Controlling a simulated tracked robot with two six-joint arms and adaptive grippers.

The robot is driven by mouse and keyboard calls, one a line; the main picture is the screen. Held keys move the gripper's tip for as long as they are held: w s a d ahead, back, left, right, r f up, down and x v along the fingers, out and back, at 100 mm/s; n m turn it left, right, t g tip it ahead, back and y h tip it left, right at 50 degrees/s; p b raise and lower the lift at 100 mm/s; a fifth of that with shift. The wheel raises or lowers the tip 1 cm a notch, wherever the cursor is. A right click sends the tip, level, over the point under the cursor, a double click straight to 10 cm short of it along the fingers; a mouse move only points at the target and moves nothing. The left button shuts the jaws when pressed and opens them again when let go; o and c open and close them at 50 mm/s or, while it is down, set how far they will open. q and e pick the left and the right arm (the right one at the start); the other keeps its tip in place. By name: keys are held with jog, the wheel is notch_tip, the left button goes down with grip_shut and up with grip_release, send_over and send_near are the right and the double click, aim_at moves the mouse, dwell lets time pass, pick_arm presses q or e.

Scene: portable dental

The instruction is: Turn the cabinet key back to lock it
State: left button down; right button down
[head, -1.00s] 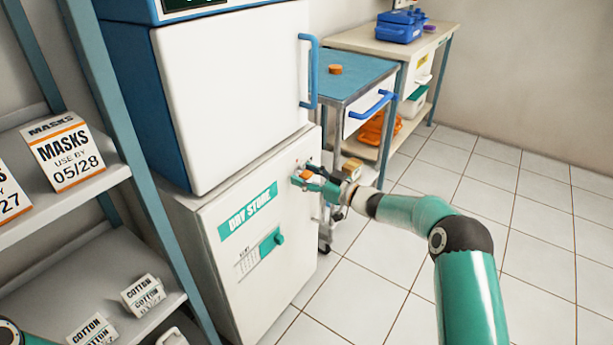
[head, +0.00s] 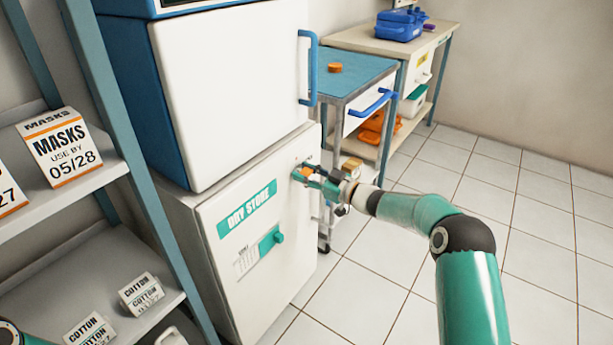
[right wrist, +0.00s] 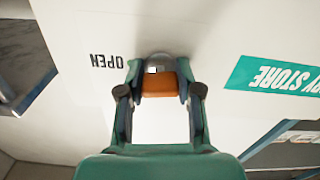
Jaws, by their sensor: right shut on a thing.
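The white DRY STORE cabinet (head: 285,215) stands under a white-doored unit, with its door flush in its frame. My right gripper (head: 302,174) is at the upper right of the cabinet door. In the right wrist view, my right gripper (right wrist: 159,88) is shut on the orange key (right wrist: 158,86), its fingers on either side. The key sits at a round grey lock (right wrist: 159,62), beside the printed word OPEN (right wrist: 107,61). The fingers hide part of the key. My left gripper is not in view; only a bit of my left arm shows at the lower left.
A shelf rack (head: 60,205) with mask and cotton boxes stands at the left. A blue-topped trolley (head: 358,73) stands behind the cabinet. The tiled floor (head: 520,230) at the right is clear.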

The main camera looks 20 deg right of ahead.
jog(key=n+b, duration=0.2)
jog(key=n, duration=0.2)
jog(key=shift+f+b, duration=0.2)
jog(key=shift+b, duration=0.15)
jog(key=n+b, duration=0.2)
jog(key=n, duration=0.2)
jog(key=n+b, duration=0.3)
jog(key=n, duration=0.1)
jog(key=shift+a+n+b, duration=0.15)
jog(key=shift+n+b, duration=1.1)
jog(key=shift+n, duration=0.85)
jog(key=c, duration=0.8)
grip_release()
jog(key=shift+o, duration=0.2)
jog(key=shift+r, duration=0.1)
